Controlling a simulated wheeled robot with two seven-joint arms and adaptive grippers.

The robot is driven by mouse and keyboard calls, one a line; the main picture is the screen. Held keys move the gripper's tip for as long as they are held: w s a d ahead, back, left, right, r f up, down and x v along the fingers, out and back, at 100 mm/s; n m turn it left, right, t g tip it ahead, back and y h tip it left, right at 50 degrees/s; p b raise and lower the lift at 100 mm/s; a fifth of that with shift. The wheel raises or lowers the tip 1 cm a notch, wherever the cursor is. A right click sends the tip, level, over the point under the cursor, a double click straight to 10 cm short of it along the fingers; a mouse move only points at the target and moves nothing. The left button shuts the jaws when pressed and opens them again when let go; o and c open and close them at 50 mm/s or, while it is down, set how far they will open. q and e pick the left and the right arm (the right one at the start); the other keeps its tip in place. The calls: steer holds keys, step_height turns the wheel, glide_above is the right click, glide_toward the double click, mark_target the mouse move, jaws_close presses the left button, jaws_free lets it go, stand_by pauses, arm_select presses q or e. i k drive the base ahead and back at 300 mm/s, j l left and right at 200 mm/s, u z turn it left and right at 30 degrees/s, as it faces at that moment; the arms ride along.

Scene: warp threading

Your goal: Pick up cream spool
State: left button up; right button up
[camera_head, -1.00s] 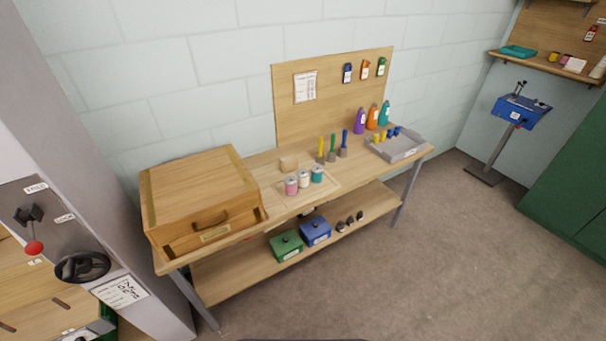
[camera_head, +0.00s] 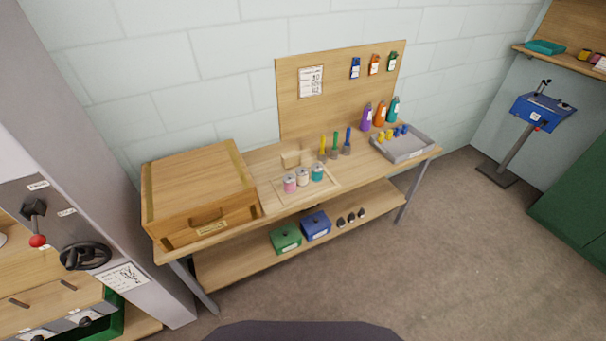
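The cream spool (camera_head: 303,177) stands upright on a shallow wooden tray (camera_head: 325,189) on the workbench. It is the middle one of three spools. A pink spool (camera_head: 290,183) is on its left and a teal spool (camera_head: 317,172) on its right, both close beside it. Neither of my grippers shows in the head view.
A wooden drawer box (camera_head: 195,183) fills the bench's left end. Upright tools (camera_head: 335,147) and a small wooden block (camera_head: 291,159) stand behind the spools. A grey tray (camera_head: 405,146) sits at the right. Boxes (camera_head: 286,238) stand on the lower shelf. The floor in front (camera_head: 430,270) is clear.

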mark_target(301, 172)
steer(key=i+l+u, duration=0.3)
steer(key=l, duration=0.65)
steer(key=i+l+u, duration=0.15)
steer(key=l+u, duration=0.2)
steer(key=l, duration=0.65)
steer(key=l+u, duration=0.3)
steer(key=l, duration=0.7)
steer(key=i, duration=0.05)
